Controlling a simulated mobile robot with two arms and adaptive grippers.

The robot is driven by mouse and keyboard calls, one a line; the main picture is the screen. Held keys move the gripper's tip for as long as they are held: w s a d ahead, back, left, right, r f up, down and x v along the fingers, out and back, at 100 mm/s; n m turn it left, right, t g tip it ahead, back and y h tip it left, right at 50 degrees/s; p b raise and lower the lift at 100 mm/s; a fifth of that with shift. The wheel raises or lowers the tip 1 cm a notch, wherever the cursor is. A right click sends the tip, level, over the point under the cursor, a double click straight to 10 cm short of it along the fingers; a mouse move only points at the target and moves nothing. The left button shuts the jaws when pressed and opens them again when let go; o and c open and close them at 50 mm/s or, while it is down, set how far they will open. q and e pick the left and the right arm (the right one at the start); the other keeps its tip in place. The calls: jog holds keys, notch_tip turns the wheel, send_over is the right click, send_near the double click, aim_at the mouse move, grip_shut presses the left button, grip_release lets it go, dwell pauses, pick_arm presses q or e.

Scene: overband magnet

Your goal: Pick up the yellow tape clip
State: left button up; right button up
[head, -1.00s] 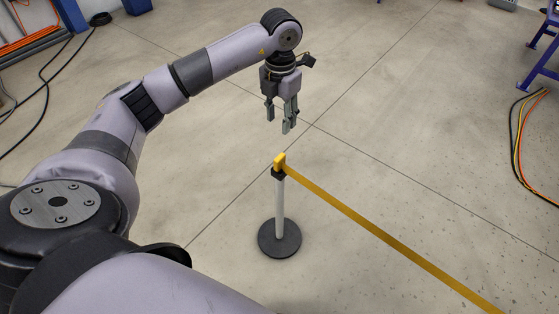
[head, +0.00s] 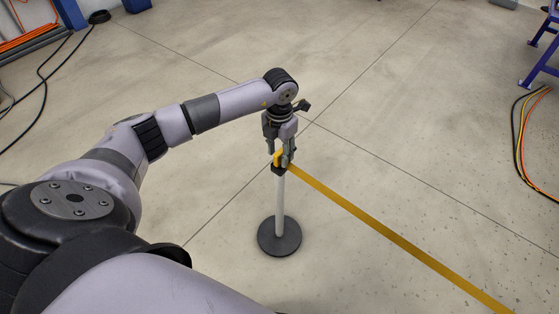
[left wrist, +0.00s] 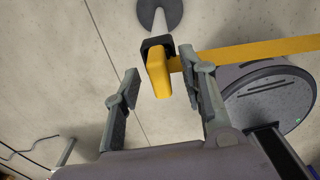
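The yellow tape clip (head: 278,158) sits at the top of a pale post, in the black post head (head: 279,170). A yellow tape (head: 390,232) runs from it down to the right. My left gripper (head: 281,160) is over the post top, its fingers pointing down around the clip. In the left wrist view the clip (left wrist: 158,72) lies between the two open fingertips (left wrist: 160,82), close to the right finger and with a clear gap to the left one. Whether the right finger touches it I cannot tell. My right gripper is not in view.
The post (head: 280,205) stands upright on a round dark base (head: 279,237). Orange, yellow and black cables (head: 517,150) lie on the floor at right, near a blue stand (head: 540,60). Black cables (head: 45,90) lie at far left. The floor around the post is clear.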

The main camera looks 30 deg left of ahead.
pick_arm(q)
jog(key=shift+f, duration=0.35)
jog(key=shift+c, duration=0.3)
grip_shut()
